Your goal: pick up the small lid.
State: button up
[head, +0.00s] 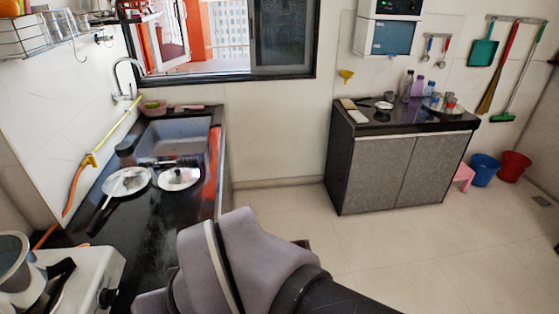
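Two round, shiny, pale items lie beside each other on the black counter (152,232) at the left, in front of the sink. The right one looks like a small lid (180,178) with a dark knob at its middle. The left one is a slightly larger round lid or pan (127,181), with a dark handle shape running from it toward the front. A small light round item (383,105) on the far cabinet could also be a lid; it is too small to tell. My arm fills the bottom middle. My gripper's fingers are not in view.
A sink (172,145) lies behind the lids, with a dark cup (125,152) at its left. A white stove (88,277) with a steel pot (14,262) stands front left. The far cabinet (400,172) carries bottles and cups. The floor between is clear.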

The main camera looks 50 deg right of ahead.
aim_at(179, 177)
jog(key=z, duration=0.7)
jog(key=u, duration=1.35)
jog(key=z, duration=1.35)
jog(key=i+l+u, duration=0.15)
jog(key=i+l, duration=0.15)
jog(key=i+l+u, duration=0.15)
jog(key=i+l, duration=0.2)
jog(key=i+l+u, duration=0.15)
jog(key=i+l, duration=0.2)
jog(key=i+l+u, duration=0.15)
jog(key=i+l, duration=0.15)
jog(key=i+l+u, duration=0.15)
jog(key=l, duration=0.4)
jog(key=i+l+u, duration=0.15)
jog(key=i+l, duration=0.2)
jog(key=l, duration=0.15)
jog(key=i+l+u, duration=0.15)
jog(key=l, duration=0.35)
jog(key=i+l+u, duration=0.15)
jog(key=l, duration=0.35)
jog(key=i, duration=0.1)
